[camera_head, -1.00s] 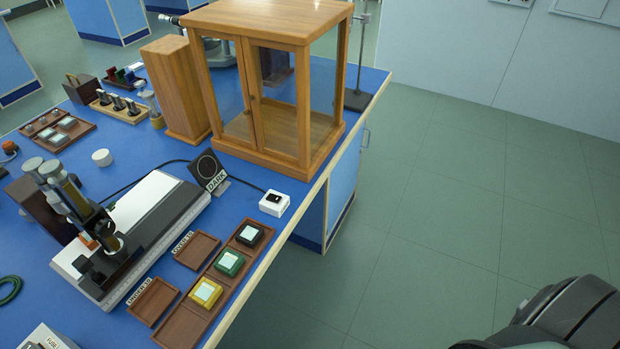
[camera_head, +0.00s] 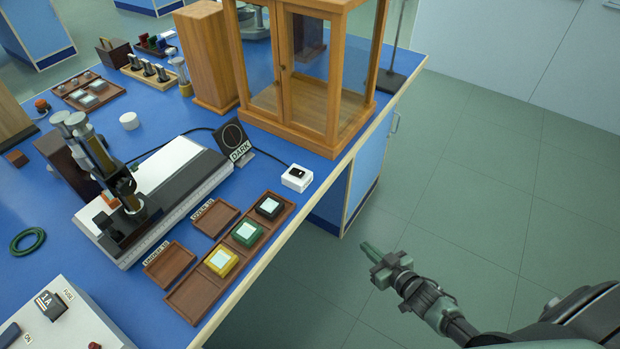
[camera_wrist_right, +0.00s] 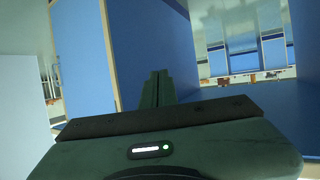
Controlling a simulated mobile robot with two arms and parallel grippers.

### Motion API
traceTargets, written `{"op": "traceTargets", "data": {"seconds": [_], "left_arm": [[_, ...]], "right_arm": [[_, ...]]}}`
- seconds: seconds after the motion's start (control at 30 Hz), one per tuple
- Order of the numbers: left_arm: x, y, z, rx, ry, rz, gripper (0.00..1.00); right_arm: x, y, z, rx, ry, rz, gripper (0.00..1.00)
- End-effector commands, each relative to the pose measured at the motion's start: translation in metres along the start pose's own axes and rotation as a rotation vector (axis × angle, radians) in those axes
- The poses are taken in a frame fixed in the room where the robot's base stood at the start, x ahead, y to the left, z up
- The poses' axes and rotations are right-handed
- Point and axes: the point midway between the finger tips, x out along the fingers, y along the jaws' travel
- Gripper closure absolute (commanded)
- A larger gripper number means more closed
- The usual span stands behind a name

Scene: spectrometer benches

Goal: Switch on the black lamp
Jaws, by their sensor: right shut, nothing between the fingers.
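No item is clearly marked as a black lamp. A black-framed block (camera_head: 269,208) with a pale top sits in a wooden tray (camera_head: 208,299), beside a green block (camera_head: 246,234) and a yellow block (camera_head: 221,263). A small white box (camera_head: 297,177) with a black rocker is behind them; I cannot tell its setting. A power box (camera_head: 65,318) marked FUSE and ON is at the lower left, partly cut off. My right gripper (camera_head: 369,251) is shut and empty, out over the floor right of the bench; its closed fingers show in the right wrist view (camera_wrist_right: 156,86). My left gripper is out of view.
A wooden glass-doored cabinet (camera_head: 300,95) stands at the bench's far right. A black and brass instrument (camera_head: 110,180) stands on a white base (camera_head: 165,165). A dark disc plate marked DARK (camera_head: 231,138) is nearby. The floor right of the bench is clear.

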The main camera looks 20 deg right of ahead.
Motion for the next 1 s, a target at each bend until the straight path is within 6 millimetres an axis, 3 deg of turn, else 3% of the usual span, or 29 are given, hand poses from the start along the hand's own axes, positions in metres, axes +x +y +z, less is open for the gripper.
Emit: {"op": "traceTargets", "data": {"seconds": [0.03,0.1,0.2,0.3,0.4,0.53,0.83,1.0], "left_arm": [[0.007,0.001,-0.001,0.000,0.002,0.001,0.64],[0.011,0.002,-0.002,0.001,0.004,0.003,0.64],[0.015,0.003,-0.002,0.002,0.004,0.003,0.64],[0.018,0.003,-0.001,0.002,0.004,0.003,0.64],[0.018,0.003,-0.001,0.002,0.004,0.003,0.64],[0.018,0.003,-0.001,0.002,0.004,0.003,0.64],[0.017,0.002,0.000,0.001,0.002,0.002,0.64],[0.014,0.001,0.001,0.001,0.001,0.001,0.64]], "right_arm": [[0.006,-0.001,-0.057,-0.013,0.131,-0.063,1.00],[0.003,-0.013,-0.126,-0.016,0.283,-0.162,1.00],[-0.015,-0.037,-0.200,-0.024,0.439,-0.303,1.00],[-0.033,-0.058,-0.243,-0.032,0.530,-0.413,1.00],[-0.045,-0.069,-0.264,-0.035,0.571,-0.474,1.00],[-0.049,-0.073,-0.270,-0.036,0.583,-0.491,1.00],[-0.046,-0.073,-0.272,-0.035,0.583,-0.488,1.00],[-0.032,-0.082,-0.283,-0.033,0.585,-0.487,1.00]]}}
